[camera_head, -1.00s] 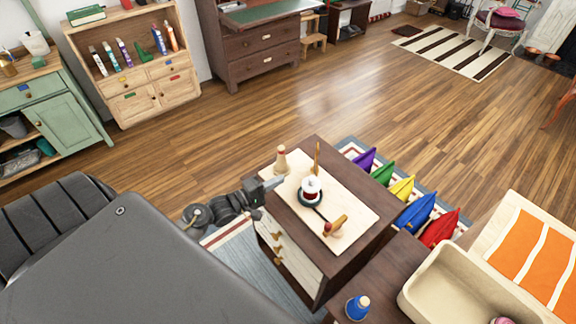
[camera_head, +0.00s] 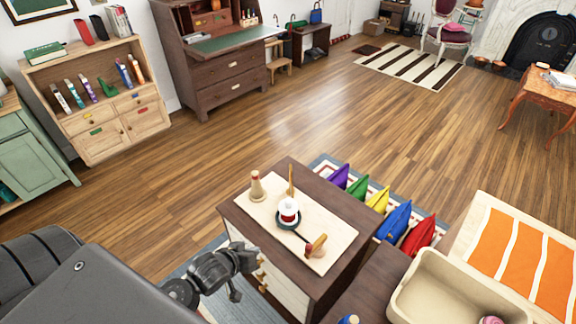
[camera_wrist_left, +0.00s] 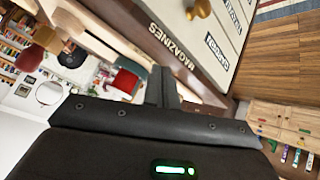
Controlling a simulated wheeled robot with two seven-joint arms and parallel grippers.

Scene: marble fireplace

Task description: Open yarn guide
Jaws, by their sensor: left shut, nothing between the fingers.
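A pale board (camera_head: 270,210) lies on the dark brown cabinet (camera_head: 350,235). On it stand a white spool with a red band (camera_head: 289,209) in a dark round holder, a pale cone-shaped peg (camera_head: 257,186), a thin upright wooden piece (camera_head: 291,180) and a wooden piece with a red knob (camera_head: 316,246). I cannot tell which part is the yarn guide. My left gripper (camera_head: 245,261) is beside the cabinet's drawer fronts, below the board and apart from these parts. In the left wrist view its fingers (camera_wrist_left: 165,84) are shut and empty. My right gripper is out of view.
Pale drawer fronts with wooden knobs and labels (camera_wrist_left: 205,42) are close to the left fingers. Coloured cushions (camera_head: 385,210) stand right of the cabinet. A beige bin (camera_head: 450,290) is at the lower right. The wooden floor (camera_head: 300,110) behind is clear.

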